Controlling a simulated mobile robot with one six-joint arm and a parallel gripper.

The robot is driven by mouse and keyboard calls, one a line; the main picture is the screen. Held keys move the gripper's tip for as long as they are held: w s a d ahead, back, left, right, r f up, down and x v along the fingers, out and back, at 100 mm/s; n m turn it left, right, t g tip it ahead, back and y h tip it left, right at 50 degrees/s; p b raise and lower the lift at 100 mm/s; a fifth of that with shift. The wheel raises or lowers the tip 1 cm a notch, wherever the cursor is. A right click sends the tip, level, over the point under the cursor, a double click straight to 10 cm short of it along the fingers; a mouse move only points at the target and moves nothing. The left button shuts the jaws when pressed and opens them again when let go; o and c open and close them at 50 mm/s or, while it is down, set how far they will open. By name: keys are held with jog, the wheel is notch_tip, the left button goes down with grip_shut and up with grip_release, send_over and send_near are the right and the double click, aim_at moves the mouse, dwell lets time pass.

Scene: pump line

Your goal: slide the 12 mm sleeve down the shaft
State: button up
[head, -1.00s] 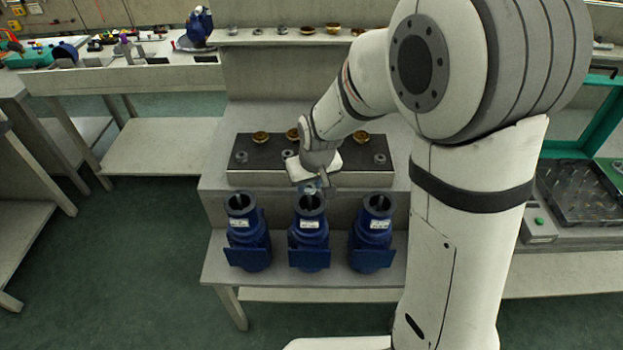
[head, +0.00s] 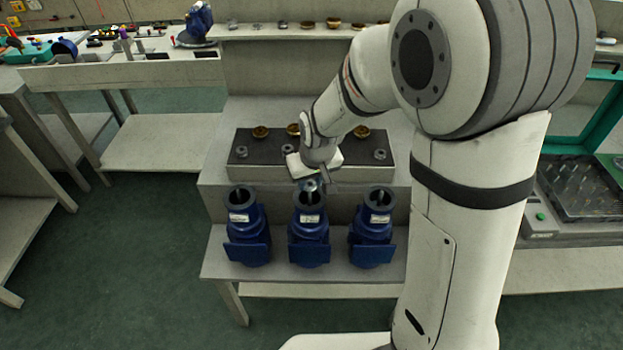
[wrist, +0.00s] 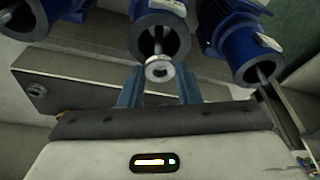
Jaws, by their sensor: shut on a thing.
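Three blue pump housings stand in a row, open ends up, each with a thin shaft in its bore. My gripper (head: 310,185) is at the mouth of the middle housing (head: 309,232). In the wrist view my gripper (wrist: 159,84) is shut on a pale metal sleeve (wrist: 159,69), with a finger on each side. The middle shaft (wrist: 158,42) shows in the bore, in line with the sleeve. I cannot tell whether the sleeve is around the shaft tip or just above it. The sleeve appears outside the bore.
The left housing (head: 247,235) and right housing (head: 372,235) stand close on either side. Behind is a dark tray (head: 330,158) with brass-coloured and grey ring parts. A shelf at the back holds more rings. The floor at left is clear.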

jog(key=shift+f, duration=0.2)
jog(key=shift+f+b, duration=0.3)
jog(key=shift+b, duration=0.25)
jog(key=shift+f+b, duration=0.55)
jog(key=shift+f, duration=0.05)
dwell(0.6)
jog(key=o, duration=1)
jog(key=shift+o, duration=0.2)
jog(key=v, duration=0.7)
jog(key=shift+r, duration=0.45)
jog(key=shift+s, duration=0.1)
